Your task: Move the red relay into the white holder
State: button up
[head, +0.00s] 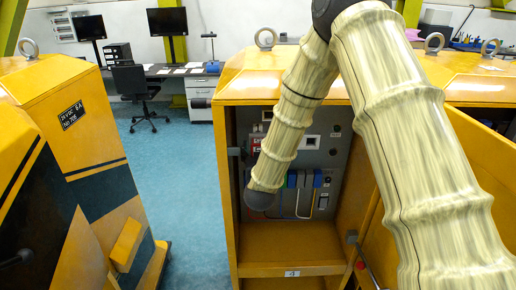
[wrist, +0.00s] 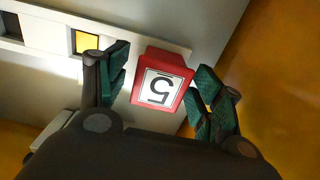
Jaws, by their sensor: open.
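The red relay (wrist: 162,62), a block with a white label bearing an upside-down "5", is in the middle of the wrist view. My gripper (wrist: 161,70) is open, with one green-padded finger on each side of the relay. The right finger is very close to the relay; I cannot tell if it touches. A white strip (wrist: 40,42), probably the white holder, runs behind to the upper left, with a dark opening and a yellow square. In the head view my arm reaches into the cabinet and its gripper is hidden.
The open yellow cabinet (head: 290,262) has a grey panel (head: 333,160) with blue blocks (head: 317,180) and wires. Its side walls stand close to my arm. Another yellow cabinet (head: 85,130) stands at left, with clear blue floor (head: 175,165) between them.

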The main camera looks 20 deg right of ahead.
jog(key=c, duration=1.1)
jog(key=shift+s+a, duration=0.15)
jog(key=shift+s, duration=0.3)
jog(key=shift+b+v, duration=0.45)
jog(key=shift+v, duration=1.95)
